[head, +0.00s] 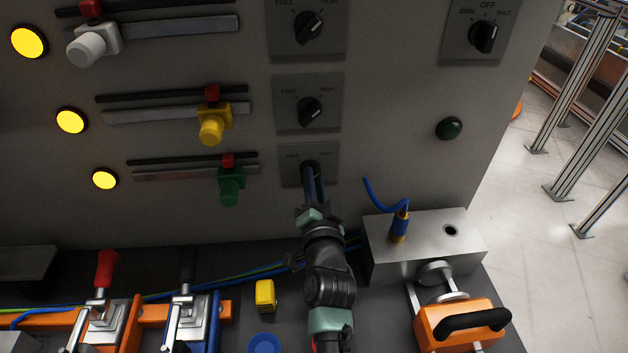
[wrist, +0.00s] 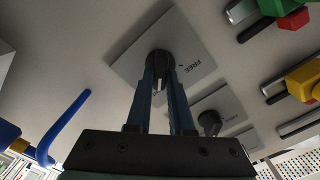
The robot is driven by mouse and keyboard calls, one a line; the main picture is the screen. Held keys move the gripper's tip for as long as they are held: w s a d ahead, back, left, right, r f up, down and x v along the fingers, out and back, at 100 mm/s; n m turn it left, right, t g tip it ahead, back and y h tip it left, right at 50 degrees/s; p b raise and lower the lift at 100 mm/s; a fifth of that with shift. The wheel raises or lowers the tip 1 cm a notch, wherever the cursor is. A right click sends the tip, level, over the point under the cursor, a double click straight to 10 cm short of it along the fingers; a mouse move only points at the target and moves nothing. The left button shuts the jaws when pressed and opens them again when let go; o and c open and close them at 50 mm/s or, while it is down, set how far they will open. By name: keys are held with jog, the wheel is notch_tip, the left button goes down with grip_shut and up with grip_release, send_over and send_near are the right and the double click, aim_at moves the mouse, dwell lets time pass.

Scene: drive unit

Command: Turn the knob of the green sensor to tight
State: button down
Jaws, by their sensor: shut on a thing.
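The green sensor (head: 231,184) sits on the lowest rail of the grey panel, with a red block above it. It also shows at the upper right of the wrist view (wrist: 294,19). To its right, a grey plate (head: 292,178) carries a black knob (wrist: 157,60). My gripper (wrist: 160,76) is shut on this knob, one finger on each side. A pale mark on the knob shows between the fingers. The word FREE is readable on the plate in the wrist view; the other label is not clear there. In the head view my gripper (head: 311,174) hides most of the knob.
Similar knobs for the yellow sensor (head: 212,126) and white sensor (head: 93,44) sit above. Clamps (head: 187,318) and a yellow block (head: 265,296) stand on the bench left.

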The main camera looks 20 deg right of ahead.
jog(key=c, duration=0.8)
grip_release()
jog(key=shift+s, duration=0.1)
jog(key=p+v, duration=0.2)
jog(key=v, duration=1)
jog(key=shift+s, duration=0.4)
jog(key=shift+a, duration=0.15)
